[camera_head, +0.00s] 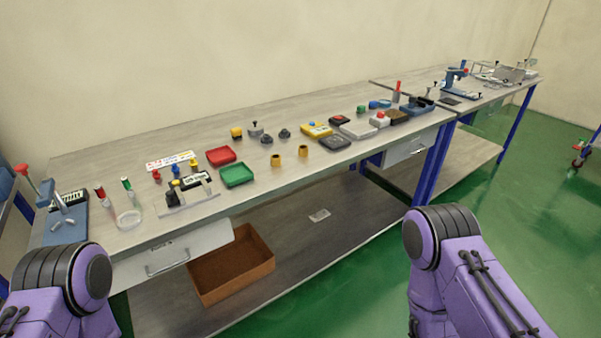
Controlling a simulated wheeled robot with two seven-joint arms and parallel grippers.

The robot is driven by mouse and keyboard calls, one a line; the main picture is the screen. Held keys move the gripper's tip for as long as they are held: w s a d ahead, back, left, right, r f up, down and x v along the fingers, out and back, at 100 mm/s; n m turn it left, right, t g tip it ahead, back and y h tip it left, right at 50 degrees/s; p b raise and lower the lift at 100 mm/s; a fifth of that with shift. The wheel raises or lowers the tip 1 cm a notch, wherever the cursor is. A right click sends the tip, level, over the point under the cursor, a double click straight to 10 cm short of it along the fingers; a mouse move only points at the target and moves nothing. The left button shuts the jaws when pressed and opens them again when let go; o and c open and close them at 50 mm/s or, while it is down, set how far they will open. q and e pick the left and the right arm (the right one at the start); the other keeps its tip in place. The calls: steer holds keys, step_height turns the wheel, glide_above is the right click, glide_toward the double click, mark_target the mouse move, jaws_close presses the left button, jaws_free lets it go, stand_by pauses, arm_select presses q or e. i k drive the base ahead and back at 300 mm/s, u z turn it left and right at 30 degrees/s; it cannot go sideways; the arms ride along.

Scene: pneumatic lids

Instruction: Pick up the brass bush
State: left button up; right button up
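Two small brass-coloured cylinders stand upright near the front edge of the workbench (330,172). One brass bush (276,160) is on the left, and a like brass bush (303,151) is a little to its right and apart from it. I cannot tell which of the two the task means. Nothing is touching either one. My two purple arms show at the lower left and lower right, well short of the bench top. Neither gripper shows in the head view.
A green tray (236,175) and a red tray (221,156) lie left of the bushes. An open cardboard box (232,268) sits on the lower shelf.

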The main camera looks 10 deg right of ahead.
mark_target(276, 160)
steer(key=z, duration=0.8)
steer(key=k, duration=1.1)
steer(key=z, duration=1)
steer(key=i, duration=2.95)
steer(key=u, duration=1.4)
steer(key=i, duration=0.85)
steer(key=u, duration=0.9)
